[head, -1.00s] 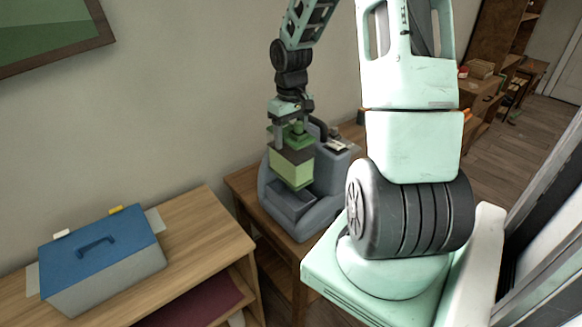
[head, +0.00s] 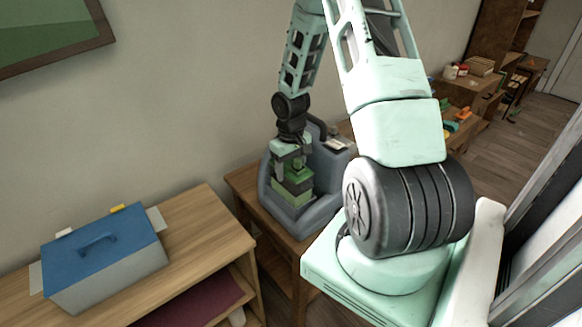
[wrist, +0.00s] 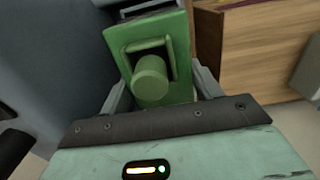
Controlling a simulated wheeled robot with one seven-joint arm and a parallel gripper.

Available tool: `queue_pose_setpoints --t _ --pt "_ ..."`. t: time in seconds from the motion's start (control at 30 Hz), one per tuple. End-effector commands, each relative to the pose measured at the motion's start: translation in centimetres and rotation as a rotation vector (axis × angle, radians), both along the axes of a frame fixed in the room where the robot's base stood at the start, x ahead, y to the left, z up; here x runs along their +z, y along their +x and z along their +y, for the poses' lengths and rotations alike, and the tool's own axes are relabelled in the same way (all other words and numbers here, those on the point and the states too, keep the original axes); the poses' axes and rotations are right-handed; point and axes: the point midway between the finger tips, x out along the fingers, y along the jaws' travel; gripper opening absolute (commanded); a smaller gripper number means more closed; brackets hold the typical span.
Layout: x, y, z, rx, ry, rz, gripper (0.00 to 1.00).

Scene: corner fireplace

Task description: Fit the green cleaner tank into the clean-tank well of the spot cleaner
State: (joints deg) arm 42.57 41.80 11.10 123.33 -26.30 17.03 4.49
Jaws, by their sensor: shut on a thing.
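The green cleaner tank (head: 291,189) is in the front part of the grey spot cleaner (head: 270,199), its lower part hidden behind the cleaner's front rim. It looks roughly upright; whether it is fully seated cannot be told. My gripper (head: 292,170) is above the tank and shut on its top. In the wrist view the tank's green top (wrist: 180,40) with a round cap shows between the fingers of my gripper (wrist: 165,95), with grey cleaner body to the left.
The spot cleaner stands on a small wooden table (head: 240,182). A wooden shelf unit (head: 195,215) at left bears a blue-lidded box (head: 105,245). The wall is close behind. A cluttered bench (head: 470,90) stands at the far right.

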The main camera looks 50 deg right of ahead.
Motion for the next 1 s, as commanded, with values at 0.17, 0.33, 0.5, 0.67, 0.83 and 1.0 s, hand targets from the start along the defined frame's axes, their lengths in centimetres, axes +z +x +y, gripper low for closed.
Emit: queue_pose_setpoints --t 0.17,0.33,0.5,0.67,0.83,1.0 --pt "-0.2 0.0 0.0 0.0 0.0 -0.001 0.04" --pt "-0.2 0.0 0.0 0.0 0.0 0.0 0.85" --pt "-0.2 0.0 0.0 0.0 0.0 0.0 0.85" --pt "0.4 0.0 -0.1 -0.001 0.0 -0.002 0.85" --pt "3.1 0.1 -0.1 -0.003 -0.003 -0.004 0.85" --pt "6.8 0.0 -0.1 -0.003 -0.003 -0.004 0.85"
